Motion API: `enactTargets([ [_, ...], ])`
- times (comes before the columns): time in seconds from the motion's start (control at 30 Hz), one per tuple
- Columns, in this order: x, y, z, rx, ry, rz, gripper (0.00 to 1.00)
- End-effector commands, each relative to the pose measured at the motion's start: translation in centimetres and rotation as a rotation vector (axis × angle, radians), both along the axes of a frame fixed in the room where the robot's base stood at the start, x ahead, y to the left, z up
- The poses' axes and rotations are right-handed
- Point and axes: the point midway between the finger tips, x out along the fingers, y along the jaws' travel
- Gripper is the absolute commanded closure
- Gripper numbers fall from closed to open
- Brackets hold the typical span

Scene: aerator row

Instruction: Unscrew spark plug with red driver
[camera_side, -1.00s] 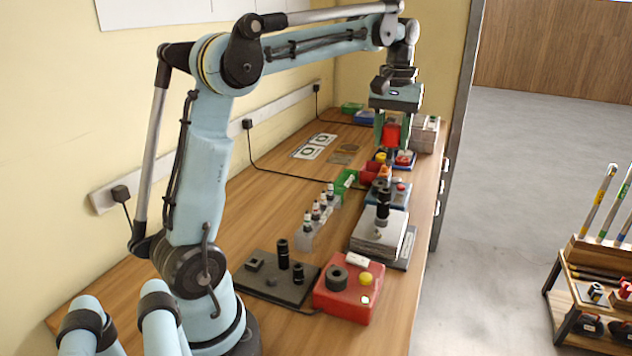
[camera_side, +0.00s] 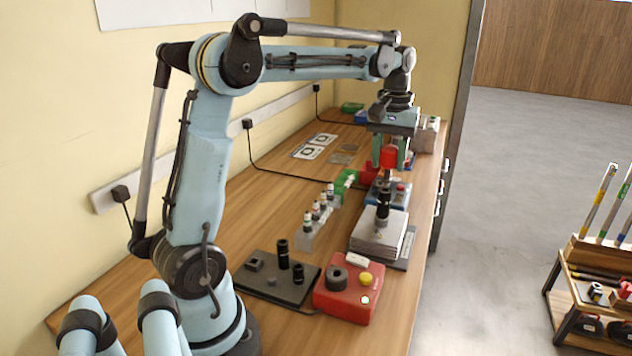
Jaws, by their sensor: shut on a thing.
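My gripper (camera_side: 389,163) is shut on the red driver (camera_side: 388,156), with a green finger on either side of it. The driver is upright, its dark lower end pointing down. Below it in the picture, a black upright cylinder (camera_side: 383,203) stands over a stack of silvery plates (camera_side: 377,238). The driver's lower end overlaps the cylinder's top in this view, and I cannot tell whether they touch. I cannot make out a spark plug under the cylinder. Several small white-and-dark plug-like pieces (camera_side: 315,211) stand in a clear rack (camera_side: 305,241) to the left.
A red box (camera_side: 345,303) with a yellow button and a dark ring stands at the front. A dark plate (camera_side: 264,283) with black cylinders lies left of it. A blue tray (camera_side: 371,197) and green block (camera_side: 346,180) lie near the gripper.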

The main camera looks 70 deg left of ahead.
Motion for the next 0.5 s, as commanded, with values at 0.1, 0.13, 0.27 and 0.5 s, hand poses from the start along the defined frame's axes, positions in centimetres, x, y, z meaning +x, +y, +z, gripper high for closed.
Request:
enactTargets([
  [0.1, -0.02, -0.02, -0.14, 0.000, 0.000, 0.000, 1.00],
  [0.13, -0.02, -0.04, -0.21, 0.000, 0.000, 0.000, 1.00],
  [0.27, -0.04, -0.06, -0.30, 0.000, 0.000, 0.000, 1.00],
  [0.5, -0.03, -0.05, -0.34, 0.000, 0.000, 0.000, 1.00],
])
